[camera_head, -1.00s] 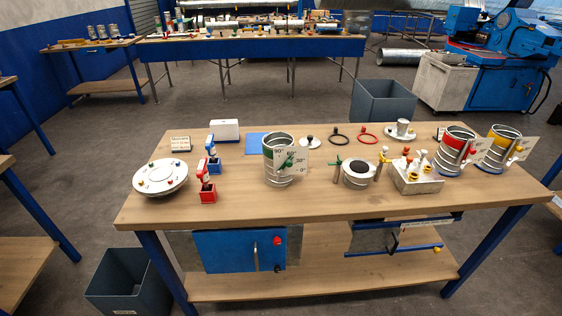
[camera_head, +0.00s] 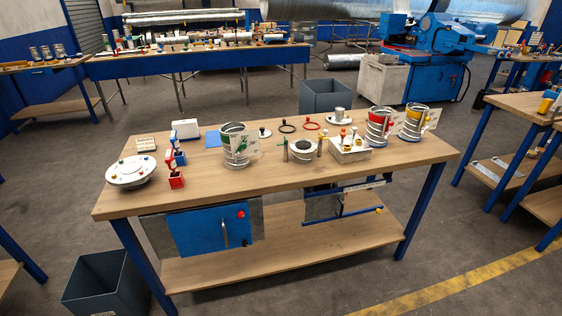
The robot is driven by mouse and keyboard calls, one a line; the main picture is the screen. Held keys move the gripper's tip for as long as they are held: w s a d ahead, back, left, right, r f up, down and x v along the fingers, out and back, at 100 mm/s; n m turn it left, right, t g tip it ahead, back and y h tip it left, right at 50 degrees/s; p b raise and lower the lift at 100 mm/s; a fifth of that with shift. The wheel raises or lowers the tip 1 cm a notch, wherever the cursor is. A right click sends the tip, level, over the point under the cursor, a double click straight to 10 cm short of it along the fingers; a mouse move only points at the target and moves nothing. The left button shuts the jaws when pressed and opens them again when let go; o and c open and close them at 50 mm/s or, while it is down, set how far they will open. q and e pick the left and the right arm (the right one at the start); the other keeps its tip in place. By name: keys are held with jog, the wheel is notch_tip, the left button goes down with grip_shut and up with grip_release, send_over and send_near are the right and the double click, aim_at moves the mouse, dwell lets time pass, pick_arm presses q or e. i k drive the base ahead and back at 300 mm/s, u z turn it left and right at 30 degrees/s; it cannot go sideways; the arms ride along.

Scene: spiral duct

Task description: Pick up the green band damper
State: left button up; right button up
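A metal spiral duct piece with a green band (camera_head: 235,145) stands upright near the middle of the wooden workbench (camera_head: 270,190). A white card with markings is at its right side. Similar duct pieces with a red band (camera_head: 378,127) and a yellow band (camera_head: 413,122) stand at the bench's right end, also with white cards. Neither of my grippers is in view.
A white round disc (camera_head: 131,172), red and blue holders (camera_head: 176,180), a short duct collar (camera_head: 302,151) and a white block with colored knobs (camera_head: 349,150) stand on the bench. Grey bins stand behind (camera_head: 326,97) and at front left (camera_head: 104,283).

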aim_at(232, 135)
jog(key=z, duration=0.25)
jog(key=k, duration=0.6)
jog(key=z, duration=0.75)
jog(key=i, duration=1.5)
jog(key=u, duration=0.8)
